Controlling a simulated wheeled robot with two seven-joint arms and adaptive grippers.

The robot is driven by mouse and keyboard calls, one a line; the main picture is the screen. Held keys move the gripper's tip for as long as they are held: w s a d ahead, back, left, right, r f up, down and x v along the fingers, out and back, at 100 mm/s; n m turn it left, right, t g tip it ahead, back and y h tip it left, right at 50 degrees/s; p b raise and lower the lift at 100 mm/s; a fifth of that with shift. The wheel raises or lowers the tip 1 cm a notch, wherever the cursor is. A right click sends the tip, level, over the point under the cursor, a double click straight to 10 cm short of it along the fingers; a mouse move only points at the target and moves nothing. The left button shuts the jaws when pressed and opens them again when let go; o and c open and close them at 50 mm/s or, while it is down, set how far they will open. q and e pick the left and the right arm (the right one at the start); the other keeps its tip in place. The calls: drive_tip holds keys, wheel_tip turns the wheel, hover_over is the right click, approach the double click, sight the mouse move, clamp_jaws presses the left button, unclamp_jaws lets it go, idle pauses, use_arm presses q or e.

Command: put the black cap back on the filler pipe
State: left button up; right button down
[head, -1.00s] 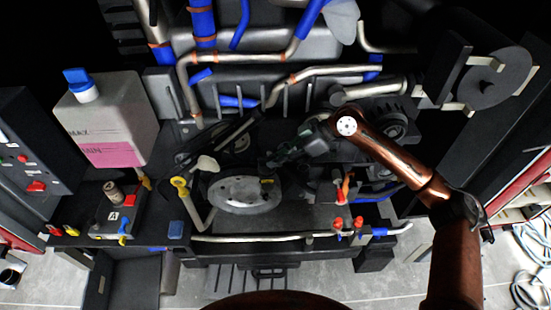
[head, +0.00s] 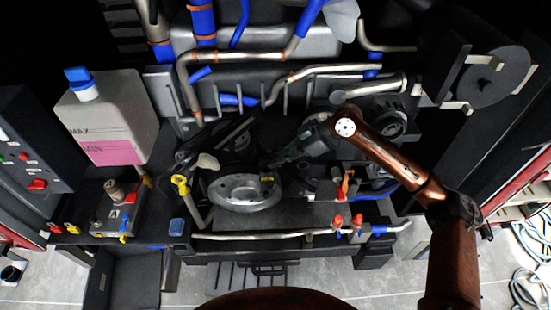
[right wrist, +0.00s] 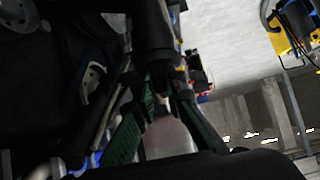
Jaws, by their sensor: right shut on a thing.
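My right gripper (head: 272,163) reaches in from the right, over the dark machinery just above the round metal disc. In the right wrist view its two green fingers (right wrist: 160,90) close toward each other around a dark piece (right wrist: 162,72), which seems to be the black cap. Its outline merges with the dark parts behind it. A pale bent pipe (head: 195,208) with a yellow ring at its top (head: 180,183) stands left of the disc and seems to be the filler pipe. The gripper is apart from it, to its right. My left gripper is out of view.
A white tank (head: 108,115) with a blue cap stands at the left. Metal and blue pipes (head: 315,73) run above. A horizontal pale pipe (head: 265,237) with red-handled valves crosses the front.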

drive_tip(key=shift+f, duration=0.5)
drive_tip(key=c, duration=1.9)
unclamp_jaws()
drive_tip(key=shift+s+f, duration=0.1)
drive_tip(key=o, duration=0.5)
drive_tip(key=shift+d, duration=0.1)
